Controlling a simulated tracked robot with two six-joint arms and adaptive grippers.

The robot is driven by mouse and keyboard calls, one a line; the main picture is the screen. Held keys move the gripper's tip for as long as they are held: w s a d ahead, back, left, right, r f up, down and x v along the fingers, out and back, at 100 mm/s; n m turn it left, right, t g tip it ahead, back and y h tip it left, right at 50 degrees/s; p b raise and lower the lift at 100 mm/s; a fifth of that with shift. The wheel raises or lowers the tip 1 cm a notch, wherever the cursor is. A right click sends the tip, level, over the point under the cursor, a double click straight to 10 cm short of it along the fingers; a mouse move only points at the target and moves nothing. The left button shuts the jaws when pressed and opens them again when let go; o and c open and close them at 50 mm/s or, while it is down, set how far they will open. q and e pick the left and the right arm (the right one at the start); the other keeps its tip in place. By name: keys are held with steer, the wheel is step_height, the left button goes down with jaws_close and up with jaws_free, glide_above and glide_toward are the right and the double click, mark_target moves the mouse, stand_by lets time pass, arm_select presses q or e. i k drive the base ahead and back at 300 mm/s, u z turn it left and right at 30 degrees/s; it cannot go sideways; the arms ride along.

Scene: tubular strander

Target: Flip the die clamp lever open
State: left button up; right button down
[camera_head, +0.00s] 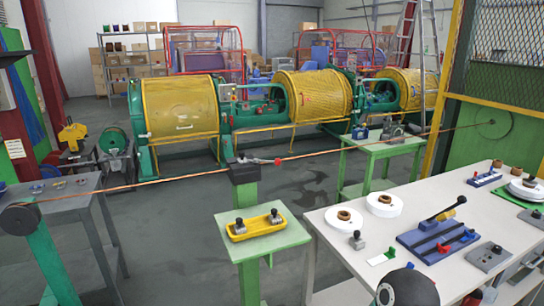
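The die clamp block (244,172) is a dark block on top of a green post (247,200) near the middle of the view. A small lever (262,161) with a red grip end (278,162) lies nearly flat across its top and points right. A copper-coloured wire (150,181) runs through or past the block; I cannot tell which at this size. A dark rounded part of what seems to be my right arm shows at the bottom edge. Neither gripper's fingers show.
A yellow tray (255,228) with two small dark-knobbed parts sits on a green shelf (228,217) below the block. A white workbench (335,255) with tools fills the right. A grey table (85,184) stands left. Yellow-guarded machines (180,105) stand behind. Floor between is open.

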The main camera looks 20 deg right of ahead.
mark_target(277, 162)
steer(key=z, duration=0.2)
steer(key=i, duration=0.9)
steer(key=u, duration=0.25)
